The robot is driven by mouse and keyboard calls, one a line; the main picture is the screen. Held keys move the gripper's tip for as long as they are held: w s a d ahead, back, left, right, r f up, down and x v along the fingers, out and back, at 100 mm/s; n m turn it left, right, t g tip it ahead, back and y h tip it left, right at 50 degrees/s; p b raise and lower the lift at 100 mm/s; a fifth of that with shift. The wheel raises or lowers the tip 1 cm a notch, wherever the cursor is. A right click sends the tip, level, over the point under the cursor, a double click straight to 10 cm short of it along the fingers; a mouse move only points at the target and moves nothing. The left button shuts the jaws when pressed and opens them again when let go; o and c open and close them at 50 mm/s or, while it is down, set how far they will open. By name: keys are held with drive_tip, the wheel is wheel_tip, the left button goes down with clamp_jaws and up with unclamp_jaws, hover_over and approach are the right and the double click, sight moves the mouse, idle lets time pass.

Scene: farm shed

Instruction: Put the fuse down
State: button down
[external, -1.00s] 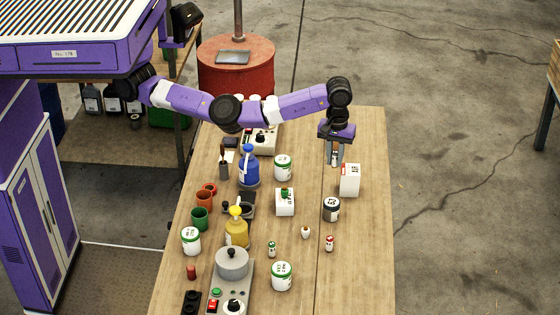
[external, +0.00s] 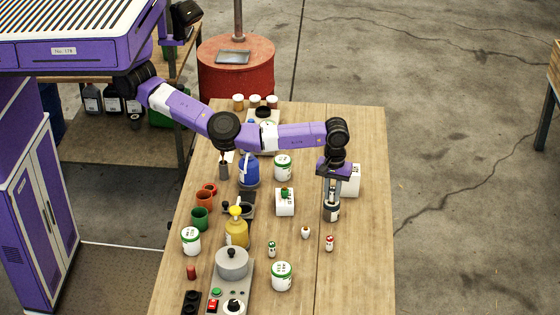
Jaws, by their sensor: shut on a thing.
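My gripper (external: 331,198) points down over the right part of the wooden table. It is shut on the fuse, a small thing that is mostly hidden between the fingers.
A white box (external: 352,180) stands just behind my gripper. Small bottles (external: 329,243) (external: 305,232) stand nearer the front. A white box with a green top (external: 284,203) is to the left. The table's right strip (external: 367,260) is clear.

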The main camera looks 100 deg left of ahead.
sight(333, 188)
drive_tip(key=shift+f, duration=0.15)
drive_tip(key=c, duration=1.3)
unclamp_jaws()
wheel_tip(333, 188, up, 12)
drive_tip(key=shift+r+b, duration=0.2)
drive_tip(key=shift+b, duration=0.4)
